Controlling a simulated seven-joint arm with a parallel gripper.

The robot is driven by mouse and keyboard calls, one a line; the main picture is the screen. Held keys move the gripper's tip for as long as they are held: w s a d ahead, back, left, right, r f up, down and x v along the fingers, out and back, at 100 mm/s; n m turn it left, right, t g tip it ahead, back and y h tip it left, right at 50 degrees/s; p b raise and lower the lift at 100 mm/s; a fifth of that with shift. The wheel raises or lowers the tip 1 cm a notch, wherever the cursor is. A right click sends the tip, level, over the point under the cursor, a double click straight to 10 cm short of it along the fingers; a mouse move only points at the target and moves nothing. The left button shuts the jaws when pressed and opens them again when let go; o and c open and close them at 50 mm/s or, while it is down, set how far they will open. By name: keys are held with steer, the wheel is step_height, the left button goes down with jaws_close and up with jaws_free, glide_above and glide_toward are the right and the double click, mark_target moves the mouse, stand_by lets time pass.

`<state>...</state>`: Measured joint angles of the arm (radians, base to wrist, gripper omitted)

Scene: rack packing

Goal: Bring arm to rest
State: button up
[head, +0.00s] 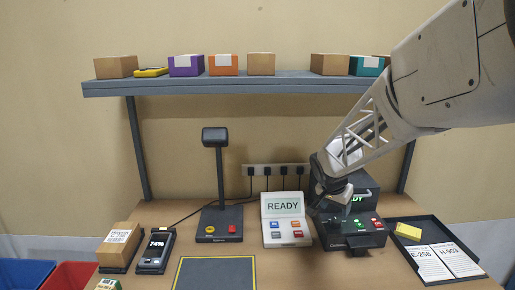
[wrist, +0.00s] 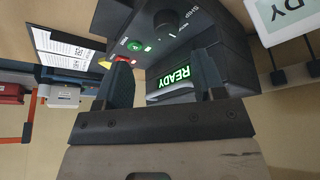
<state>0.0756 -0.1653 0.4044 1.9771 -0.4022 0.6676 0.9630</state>
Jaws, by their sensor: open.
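My arm reaches in from the upper right in the head view. My gripper (head: 332,200) is over the left front of the black label printer (head: 357,241), which has a green-lit screen and coloured buttons. In the wrist view my gripper (wrist: 172,90) has its two dark fingers apart. Between and beyond them is the printer (wrist: 185,45), with a green READY display (wrist: 174,78), a round black knob and a green button. I see nothing held between the fingers. Whether the fingers touch the printer I cannot tell.
A white console (head: 287,232) reading READY stands left of the printer. A dark tray (head: 467,277) with paper cards and a yellow block is at the right. A scanner stand (head: 219,226) is mid-left. A shelf (head: 215,88) with boxes spans above. Blue and red bins are at lower left.

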steer(key=s+a+r+n+y, duration=0.1)
steer(key=s+a+r+n, duration=0.1)
steer(key=s, duration=0.9)
steer(key=s+a+r+n+y, duration=0.1)
steer(key=s+a+r+n, duration=0.1)
steer(key=s, duration=1)
steer(key=s+a+r+n+y, duration=0.1)
steer(key=s+a+n, duration=0.3)
steer(key=s, duration=0.8)
steer(key=shift+a+r+g, duration=0.3)
steer(key=shift+a+r, duration=0.1)
steer(key=shift+r, duration=0.4)
